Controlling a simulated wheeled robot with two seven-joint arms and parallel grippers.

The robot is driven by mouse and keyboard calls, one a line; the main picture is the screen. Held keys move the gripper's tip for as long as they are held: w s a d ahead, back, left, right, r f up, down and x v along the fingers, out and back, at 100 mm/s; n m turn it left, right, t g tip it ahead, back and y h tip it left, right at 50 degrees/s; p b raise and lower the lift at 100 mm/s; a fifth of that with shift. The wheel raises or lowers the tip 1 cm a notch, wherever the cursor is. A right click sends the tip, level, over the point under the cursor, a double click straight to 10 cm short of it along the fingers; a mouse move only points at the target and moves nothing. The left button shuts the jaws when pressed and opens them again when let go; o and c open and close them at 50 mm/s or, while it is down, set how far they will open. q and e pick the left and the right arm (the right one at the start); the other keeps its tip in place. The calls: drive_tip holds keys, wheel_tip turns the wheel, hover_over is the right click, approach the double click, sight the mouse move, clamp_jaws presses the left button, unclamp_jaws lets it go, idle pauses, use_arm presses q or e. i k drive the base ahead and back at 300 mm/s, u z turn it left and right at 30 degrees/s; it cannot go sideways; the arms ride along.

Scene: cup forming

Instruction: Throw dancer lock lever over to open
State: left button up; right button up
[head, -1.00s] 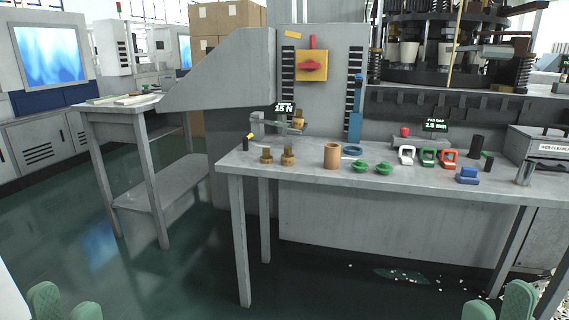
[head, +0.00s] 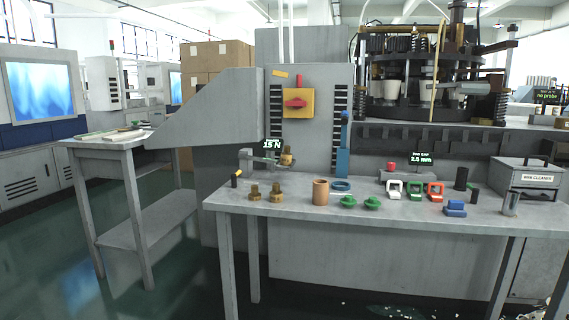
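I cannot tell for certain which part is the dancer lock lever. On the grey upright panel, a red knob on a yellow plate (head: 296,103) sits between two black slotted strips. A small upright red piece (head: 298,81) and a slanted yellow piece (head: 280,74) are above it. A blue upright bar (head: 342,155) with a blue knob (head: 345,116) stands at the panel's right side. A small arm with a brass weight (head: 287,157) is by the "15 N" display (head: 272,145). Neither of my grippers is in view.
The grey bench (head: 400,222) holds brass weights (head: 276,193), a copper cylinder (head: 320,191), green knobs (head: 372,204), coloured clamps (head: 415,190) and a blue block (head: 455,208). A side table (head: 110,145) stands left. Green floor (head: 185,270) is open between them.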

sight(234, 177)
drive_tip(key=u, duration=0.35)
drive_tip(key=i, duration=1.9)
drive_tip(key=z, duration=1.3)
